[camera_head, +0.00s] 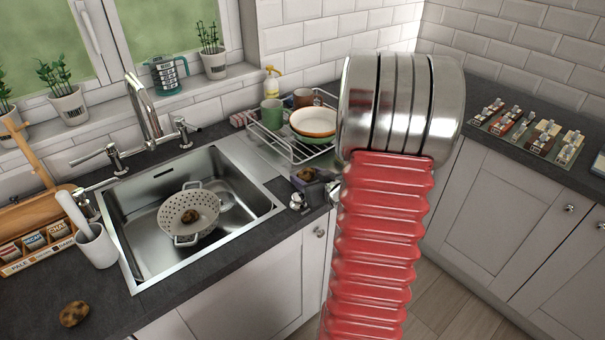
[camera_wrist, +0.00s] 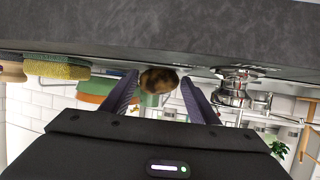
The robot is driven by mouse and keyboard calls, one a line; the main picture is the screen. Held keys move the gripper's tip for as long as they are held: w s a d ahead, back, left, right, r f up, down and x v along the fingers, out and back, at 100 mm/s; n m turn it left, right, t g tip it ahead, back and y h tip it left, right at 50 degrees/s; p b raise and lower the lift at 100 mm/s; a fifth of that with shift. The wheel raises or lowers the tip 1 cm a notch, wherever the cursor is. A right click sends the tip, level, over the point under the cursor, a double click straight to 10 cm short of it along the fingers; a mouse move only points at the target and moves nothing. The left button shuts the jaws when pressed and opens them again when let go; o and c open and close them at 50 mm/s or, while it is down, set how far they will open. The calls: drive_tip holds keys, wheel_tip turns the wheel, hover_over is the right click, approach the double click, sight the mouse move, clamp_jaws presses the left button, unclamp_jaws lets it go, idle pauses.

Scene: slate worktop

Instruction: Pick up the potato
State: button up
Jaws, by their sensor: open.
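In the wrist view a brown, dark-patched potato (camera_wrist: 158,80) shows between the two dark fingers of my open gripper (camera_wrist: 160,84). I cannot tell whether either finger touches it. In the head view a small brown potato (camera_head: 306,173) shows by the dark gripper at the worktop edge, right of the sink; my arm partly hides this spot. A similar brown potato (camera_head: 74,313) lies on the worktop at the front left. Another brown lump (camera_head: 191,216) sits in the colander (camera_head: 178,228) in the sink.
The steel sink (camera_head: 258,204) is left of my gripper. A dish rack (camera_head: 270,140) with a bowl (camera_head: 314,121) and mugs stands behind. A shiny metal item (camera_head: 297,201) is close to the gripper; a metal item also shows in the wrist view (camera_wrist: 234,90).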

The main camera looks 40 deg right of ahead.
drive_tip(key=shift+w, duration=0.15)
idle(0.3)
drive_tip(key=shift+c, duration=0.2)
drive_tip(key=c, duration=0.7)
